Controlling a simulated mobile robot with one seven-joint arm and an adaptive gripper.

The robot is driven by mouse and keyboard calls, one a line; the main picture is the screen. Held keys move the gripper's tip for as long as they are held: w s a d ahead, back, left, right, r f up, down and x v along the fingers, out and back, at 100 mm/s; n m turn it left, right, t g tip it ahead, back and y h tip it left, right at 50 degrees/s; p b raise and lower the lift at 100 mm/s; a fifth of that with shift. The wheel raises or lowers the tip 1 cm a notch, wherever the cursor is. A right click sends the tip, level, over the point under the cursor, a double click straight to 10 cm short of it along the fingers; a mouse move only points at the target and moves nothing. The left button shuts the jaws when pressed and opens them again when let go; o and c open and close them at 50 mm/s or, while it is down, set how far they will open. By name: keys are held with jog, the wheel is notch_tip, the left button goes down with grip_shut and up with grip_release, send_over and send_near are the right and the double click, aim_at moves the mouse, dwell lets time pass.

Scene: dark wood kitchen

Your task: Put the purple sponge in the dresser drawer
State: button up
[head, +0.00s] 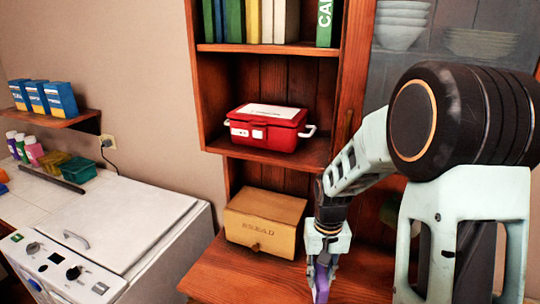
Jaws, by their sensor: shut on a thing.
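The purple sponge (321,282) is held upright between the fingers of my gripper (322,264), which is shut on it. The sponge is partly covered by the fingers. It is in front of the wooden dresser (215,274), over or near its counter at the bottom of the head view. I cannot tell whether the sponge touches the counter. No dresser drawer shows in this view; the dresser's lower front is out of frame.
A bread box (264,222) stands on the dresser counter, left of my gripper. A red container (267,128) sits on the shelf above. A white appliance (120,240) is at the left. The counter's front-left part is bare.

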jog(key=s+d+r+m+p, duration=0.2)
jog(key=s, duration=0.5)
jog(key=s+d+r+m+p, duration=0.1)
jog(key=s+d+m+p, duration=0.15)
jog(key=s, duration=0.35)
jog(key=b, duration=0.8)
send_near(342, 300)
jog(key=s, duration=0.1)
jog(key=s+a, duration=0.1)
jog(key=s, duration=0.2)
jog(key=shift+s+a+f, duration=0.1)
jog(key=shift+s+a, duration=0.05)
jog(key=shift+a, duration=0.2)
jog(key=shift+w+f+b, duration=0.3)
jog(key=shift+f+b, duration=0.05)
jog(key=shift+f, duration=0.1)
jog(key=shift+w+f+b, duration=0.15)
jog(key=shift+f+b, duration=0.95)
jog(key=shift+f, duration=0.45)
jog(key=shift+f, duration=0.15)
jog(key=o, duration=0.8)
jog(key=shift+c, duration=0.2)
